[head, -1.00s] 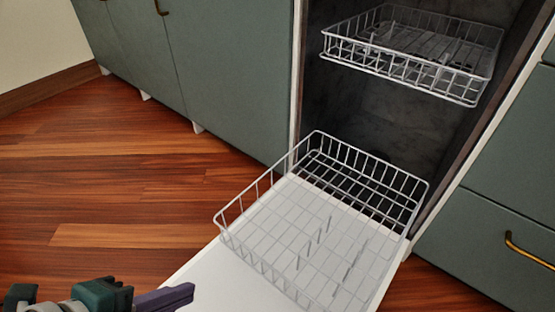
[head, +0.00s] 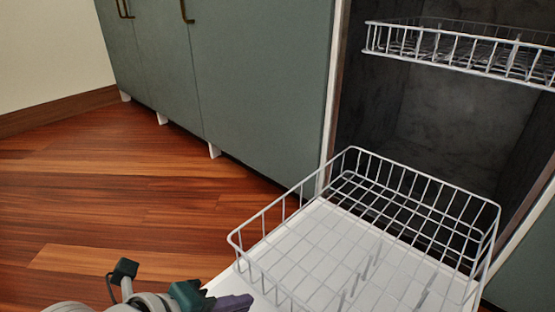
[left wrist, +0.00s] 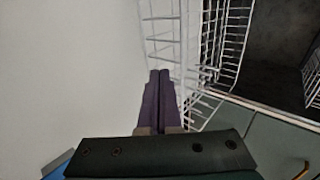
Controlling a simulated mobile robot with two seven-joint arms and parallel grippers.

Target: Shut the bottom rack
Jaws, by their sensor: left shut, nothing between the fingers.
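The bottom rack (head: 372,197), a white wire basket, is pulled out over the lowered white dishwasher door (head: 225,289). Its back part reaches into the dark cavity, and its front edge is cut off at the bottom of the head view. My left gripper (head: 250,301) is low in the head view, left of the rack's near left side, with its purple fingers shut and empty. In the left wrist view the fingers (left wrist: 160,76) point toward the rack's white wires (left wrist: 163,35). I cannot tell whether they touch. My right gripper is not in view.
The upper rack (head: 460,50) sits inside the dishwasher above the bottom rack. Green cabinets (head: 240,80) with brass handles stand to the left. The wooden floor (head: 120,200) in front of them is clear.

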